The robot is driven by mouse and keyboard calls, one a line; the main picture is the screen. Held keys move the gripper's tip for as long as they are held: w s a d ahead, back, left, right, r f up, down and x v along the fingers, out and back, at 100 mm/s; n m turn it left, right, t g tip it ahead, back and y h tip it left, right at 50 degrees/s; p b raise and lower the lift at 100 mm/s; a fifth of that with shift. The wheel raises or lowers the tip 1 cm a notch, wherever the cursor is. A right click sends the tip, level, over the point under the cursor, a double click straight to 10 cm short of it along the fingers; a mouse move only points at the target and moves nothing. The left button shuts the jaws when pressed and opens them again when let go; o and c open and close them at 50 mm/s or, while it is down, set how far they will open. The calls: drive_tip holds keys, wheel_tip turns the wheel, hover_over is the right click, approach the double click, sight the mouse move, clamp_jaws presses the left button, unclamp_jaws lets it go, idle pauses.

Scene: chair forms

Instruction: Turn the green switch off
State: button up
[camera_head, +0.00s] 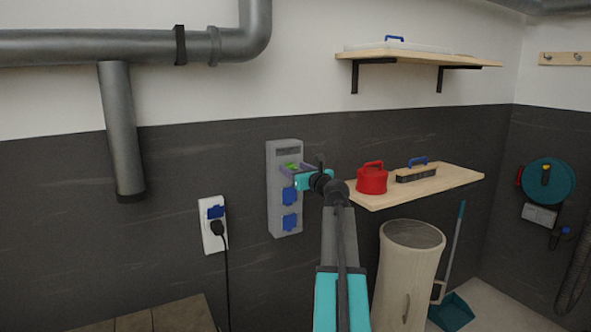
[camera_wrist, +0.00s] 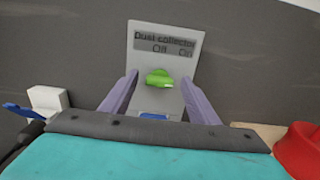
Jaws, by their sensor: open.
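The green switch (camera_head: 291,165) is on the upper part of a grey wall panel (camera_head: 284,148). In the wrist view the green switch (camera_wrist: 159,78) is a small knob below the label "Dust collector", with "Off" at left and "On" at right. I cannot tell for sure which word it points to. My gripper (camera_head: 297,171) is at the panel, and its purple fingers also show in the wrist view (camera_wrist: 160,82). They are open, one on each side of the switch, with gaps visible between them and it.
Blue-covered sockets (camera_head: 289,195) sit below the switch. A white outlet (camera_head: 213,224) with a black plug is to the left. A wooden shelf (camera_head: 445,184) with a red container (camera_head: 372,178) and a brush (camera_head: 416,172) is to the right, above a beige bin (camera_head: 405,275).

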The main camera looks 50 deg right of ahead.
drive_tip(key=shift+c, duration=0.5)
drive_tip(key=c, duration=1)
drive_tip(key=shift+o, duration=0.3)
drive_tip(key=shift+n, duration=0.4)
drive_tip(key=n+b, duration=0.3)
drive_tip(key=n, duration=0.1)
drive_tip(key=shift+f, duration=0.2)
drive_tip(key=n+b, duration=0.3)
drive_tip(key=n, duration=0.1)
drive_tip(key=shift+a+f+n, duration=0.1)
drive_tip(key=shift+a+n, duration=0.05)
drive_tip(key=shift+n, duration=0.25)
drive_tip(key=shift+n+b, duration=3.7)
drive_tip(key=shift+n, duration=0.5)
